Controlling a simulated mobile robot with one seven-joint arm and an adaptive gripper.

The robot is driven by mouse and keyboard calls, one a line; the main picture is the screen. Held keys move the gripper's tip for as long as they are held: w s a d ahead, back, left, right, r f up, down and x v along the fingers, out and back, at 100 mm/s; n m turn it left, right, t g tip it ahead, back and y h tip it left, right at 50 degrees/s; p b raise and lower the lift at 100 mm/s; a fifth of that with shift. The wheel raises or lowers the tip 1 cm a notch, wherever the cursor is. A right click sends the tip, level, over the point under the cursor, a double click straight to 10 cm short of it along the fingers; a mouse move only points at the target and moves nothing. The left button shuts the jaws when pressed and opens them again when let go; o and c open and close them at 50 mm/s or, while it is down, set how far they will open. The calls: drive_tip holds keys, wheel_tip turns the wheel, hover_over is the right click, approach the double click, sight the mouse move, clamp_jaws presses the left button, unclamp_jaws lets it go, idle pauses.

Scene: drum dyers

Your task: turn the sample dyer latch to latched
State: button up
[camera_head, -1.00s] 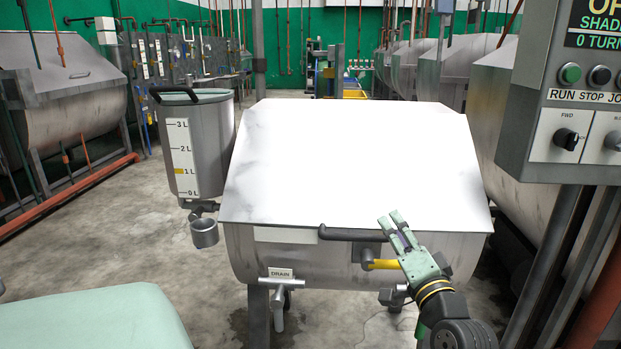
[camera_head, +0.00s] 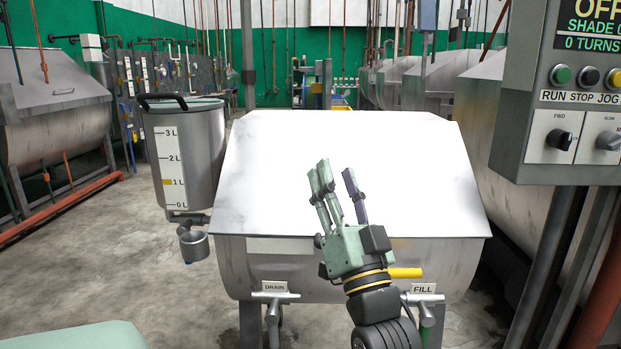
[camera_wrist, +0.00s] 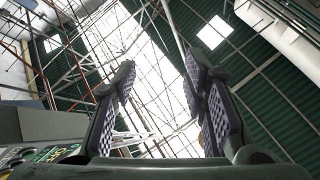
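The sample dyer (camera_head: 232,195) stands in the middle of the head view, its large pale sloped lid down. Its latch shows as a yellow handle (camera_head: 406,272) pointing right, low on the front face. The latch's pivot and left part are hidden behind my gripper. My gripper (camera_head: 334,170) is in front of the lid, fingers pointing up, spread and empty. Its palm is just above and left of the yellow handle, and I cannot tell how near it is in depth. In the wrist view my gripper's fingers (camera_wrist: 160,62) are apart with only roof between them.
A control panel (camera_head: 575,90) with knobs and buttons stands at the right. A measuring tank (camera_head: 205,150) is left of the dyer. Drain (camera_head: 275,297) and fill (camera_head: 423,298) valves sit below the front. Open floor lies at the left.

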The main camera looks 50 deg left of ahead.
drive_tip(key=shift+s+d+r+n+g+y+b, duration=0.2)
drive_tip(key=shift+s+r+n+y, duration=0.3)
drive_tip(key=shift+s, duration=0.35)
drive_tip(key=shift+s+d+r+n+g+y+b, duration=0.1)
drive_tip(key=shift+s+r+n+g+y, duration=0.15)
drive_tip(key=shift+s+r+n, duration=0.45)
drive_tip(key=shift+s+d+r+n+g+y+b, duration=0.15)
drive_tip(key=shift+s+r+n+y, duration=0.25)
drive_tip(key=shift+s, duration=0.6)
drive_tip(key=shift+f, duration=0.1)
